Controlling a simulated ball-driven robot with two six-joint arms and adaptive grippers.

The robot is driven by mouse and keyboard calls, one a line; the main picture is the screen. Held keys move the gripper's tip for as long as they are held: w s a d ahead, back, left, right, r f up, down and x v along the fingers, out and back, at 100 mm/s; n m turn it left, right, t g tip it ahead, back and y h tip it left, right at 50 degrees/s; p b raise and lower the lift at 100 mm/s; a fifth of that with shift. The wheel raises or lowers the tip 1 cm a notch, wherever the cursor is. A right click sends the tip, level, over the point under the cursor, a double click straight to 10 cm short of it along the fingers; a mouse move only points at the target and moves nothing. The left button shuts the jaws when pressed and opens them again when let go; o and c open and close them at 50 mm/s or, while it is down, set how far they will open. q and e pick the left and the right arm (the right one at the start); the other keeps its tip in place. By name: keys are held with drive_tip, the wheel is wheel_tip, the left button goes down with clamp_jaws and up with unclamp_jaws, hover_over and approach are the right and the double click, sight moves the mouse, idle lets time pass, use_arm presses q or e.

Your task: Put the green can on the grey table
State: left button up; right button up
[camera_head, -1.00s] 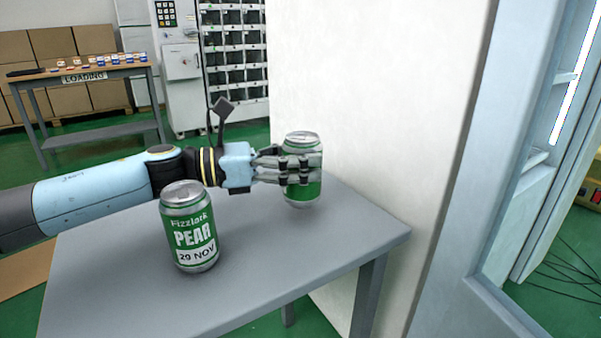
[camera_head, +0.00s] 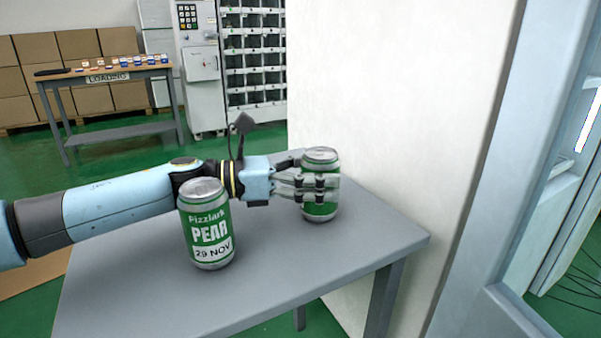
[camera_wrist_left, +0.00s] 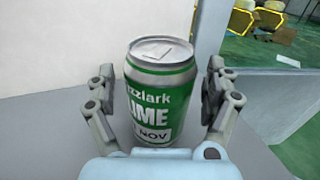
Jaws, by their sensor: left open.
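A green can (camera_head: 321,208) stands upright on the grey table (camera_head: 300,270), near its back right side by the white wall. In the left wrist view the green can (camera_wrist_left: 160,92) reads "LIME" and stands between the spread fingers, with a gap on each side. My left gripper (camera_head: 308,187) is open around it; its fingers cover part of the can in the head view. A second green can (camera_head: 207,225), labelled "PEAR 29 NOV", stands upright on the table nearer to me, in front of my left forearm. My right gripper is not in view.
A white wall (camera_head: 400,110) rises right behind the table. A pale blue frame (camera_head: 490,200) stands to the right. A loading table (camera_head: 105,75) with small items, a vending machine (camera_head: 200,70) and boxes are at the back left.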

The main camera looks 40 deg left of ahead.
use_arm(q)
drive_tip(key=p+v, duration=0.4)
drive_tip(key=v, duration=0.6)
drive_tip(key=shift+s+a+r+p, duration=0.15)
drive_tip(key=shift+s+a+p, duration=0.05)
drive_tip(key=shift+p, duration=0.1)
drive_tip(key=shift+s+a, duration=0.4)
drive_tip(key=shift+s, duration=0.05)
